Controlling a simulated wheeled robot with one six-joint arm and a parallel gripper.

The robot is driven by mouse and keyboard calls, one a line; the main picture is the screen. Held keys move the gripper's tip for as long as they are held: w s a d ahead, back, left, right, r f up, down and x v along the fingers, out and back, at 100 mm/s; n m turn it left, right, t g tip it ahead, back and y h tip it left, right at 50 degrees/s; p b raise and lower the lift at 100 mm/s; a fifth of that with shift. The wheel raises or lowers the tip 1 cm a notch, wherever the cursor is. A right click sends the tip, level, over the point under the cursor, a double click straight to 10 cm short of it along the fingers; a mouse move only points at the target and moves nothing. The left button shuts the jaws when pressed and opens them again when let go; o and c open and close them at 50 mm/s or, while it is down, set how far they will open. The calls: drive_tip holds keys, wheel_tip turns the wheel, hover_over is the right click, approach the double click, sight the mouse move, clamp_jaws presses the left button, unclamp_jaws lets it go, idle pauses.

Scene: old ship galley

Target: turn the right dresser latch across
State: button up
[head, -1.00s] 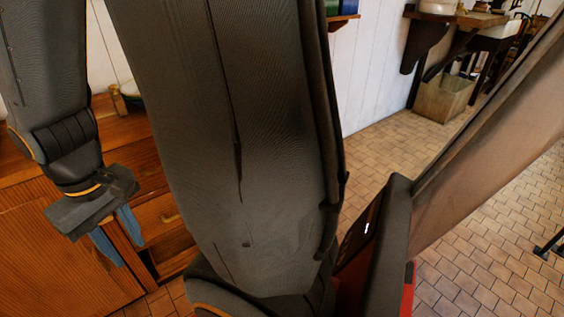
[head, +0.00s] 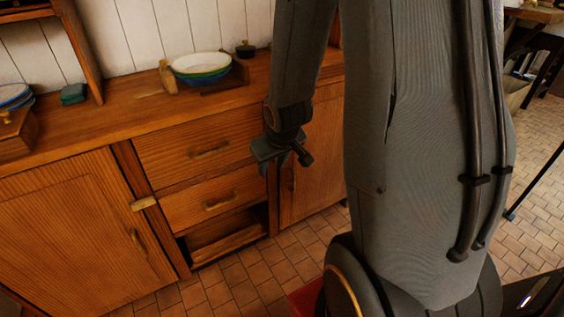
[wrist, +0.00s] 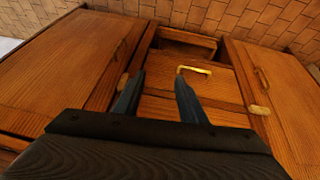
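The wooden dresser (head: 60,150) has a left door (head: 75,235), a middle column of drawers and a right door (head: 312,155). The wrist view looks upside down, with the floor on top. There the right latch (wrist: 123,82), a small pale wooden piece, sits at the left beside my finger, roughly in line with the door edge. In the head view my arm hides it. The left latch (head: 143,203) lies crosswise over its door edge; it also shows in the wrist view (wrist: 259,110). My gripper (wrist: 159,75) is open and empty before the drawers; it hangs near the right door in the head view (head: 277,160).
Two drawers have handles (head: 209,150); below them is a dark open space (head: 225,235). The tiled floor (head: 235,285) in front is clear.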

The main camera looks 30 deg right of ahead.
drive_tip(key=w+d+f+t+y+b, duration=0.1)
drive_tip(key=w+d+f+t+b, duration=0.85)
drive_tip(key=d+f+t, duration=0.3)
drive_tip(key=w+a, duration=0.1)
drive_tip(key=w, duration=0.6)
drive_tip(key=shift+f+b, duration=0.3)
drive_tip(key=shift+w, duration=0.1)
clamp_jaws()
